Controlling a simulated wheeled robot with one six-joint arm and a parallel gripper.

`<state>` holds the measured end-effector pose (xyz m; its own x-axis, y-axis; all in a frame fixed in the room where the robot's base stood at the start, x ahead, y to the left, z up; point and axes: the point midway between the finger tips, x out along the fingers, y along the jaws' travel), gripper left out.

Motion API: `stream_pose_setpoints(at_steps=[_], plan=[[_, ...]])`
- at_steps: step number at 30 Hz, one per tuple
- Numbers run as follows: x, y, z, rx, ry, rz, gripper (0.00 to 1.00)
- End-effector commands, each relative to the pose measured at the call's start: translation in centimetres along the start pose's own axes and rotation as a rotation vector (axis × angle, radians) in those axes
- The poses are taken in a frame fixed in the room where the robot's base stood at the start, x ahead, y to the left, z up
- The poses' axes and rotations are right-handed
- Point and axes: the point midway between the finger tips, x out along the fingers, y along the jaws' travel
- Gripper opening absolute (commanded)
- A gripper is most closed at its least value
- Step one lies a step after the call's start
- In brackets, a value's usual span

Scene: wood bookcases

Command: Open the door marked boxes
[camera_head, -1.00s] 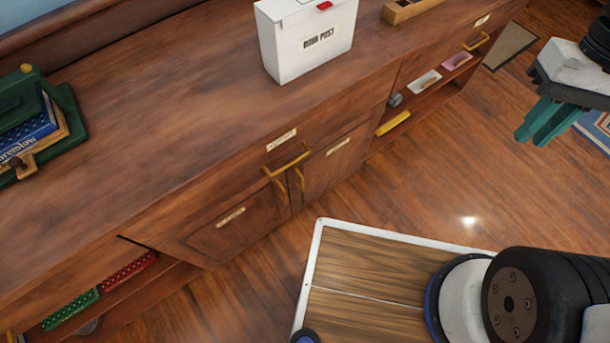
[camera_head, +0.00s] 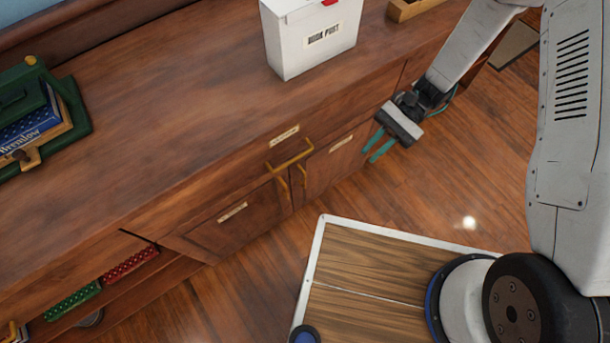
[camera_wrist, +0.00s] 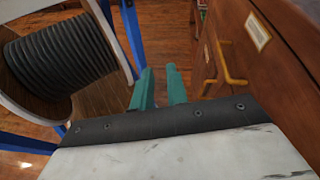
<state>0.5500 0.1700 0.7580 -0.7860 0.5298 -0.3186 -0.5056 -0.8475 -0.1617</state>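Two cabinet doors sit side by side under a drawer (camera_head: 265,158): a left door (camera_head: 245,230) and a right door (camera_head: 325,168). Each has a small cream label, the left one (camera_head: 232,212) and the right one (camera_head: 341,144); I cannot read either. Upright brass handles stand near where the doors meet, the left (camera_head: 283,188) and the right (camera_head: 303,178). Both doors look closed. My gripper (camera_head: 372,150) has teal fingers, apart and empty, in front of the cabinet, to the right of the right door's label. The wrist view shows the fingers (camera_wrist: 160,88) beside the cabinet front.
The drawer has a brass handle (camera_head: 290,155) jutting above the doors. On the top stand a white post box (camera_head: 305,50), a small wooden tray (camera_head: 405,12) and a green holder (camera_head: 75,115) with books. An open shelf (camera_head: 165,275) is at lower left.

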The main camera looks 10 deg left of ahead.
Motion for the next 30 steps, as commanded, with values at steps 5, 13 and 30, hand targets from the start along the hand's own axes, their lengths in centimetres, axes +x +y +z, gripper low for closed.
stream_pose_setpoints(at_steps=[5, 13, 30], plan=[[5.2, -0.7, -7.3, 0.117, -0.129, -0.135, 0.15], [12.3, -1.1, -17.6, 0.275, -0.248, -0.399, 0.15], [14.1, -7.4, -23.5, 0.276, -0.252, -0.72, 0.15]])
